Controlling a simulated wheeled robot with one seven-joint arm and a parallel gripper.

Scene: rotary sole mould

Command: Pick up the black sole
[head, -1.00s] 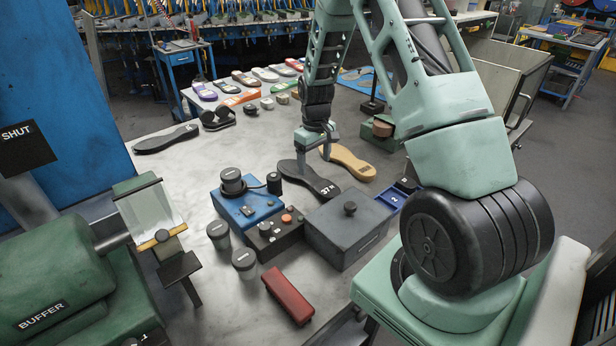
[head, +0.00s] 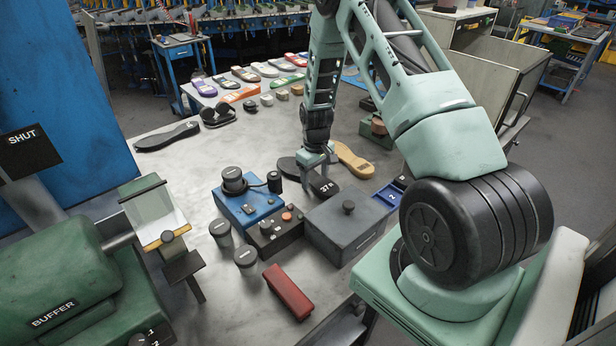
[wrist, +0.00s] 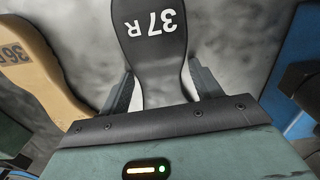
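The black sole marked "37 R" (head: 324,187) lies on the grey table. In the wrist view the black sole (wrist: 150,40) runs up the middle, its printed end at the top and its narrow waist near my fingers. My gripper (head: 315,172) is low over the sole, and its body hides part of it in the head view. In the wrist view my gripper (wrist: 162,88) is open, one finger on each side of the waist, with a gap showing on both sides. A second black sole (head: 167,136) lies at the table's far left.
A tan sole (head: 354,160) lies close to the right of the black one in the head view. A dark grey box (head: 345,232), a blue device (head: 243,205) and a black control box (head: 275,232) stand just in front. The table's left middle is clear.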

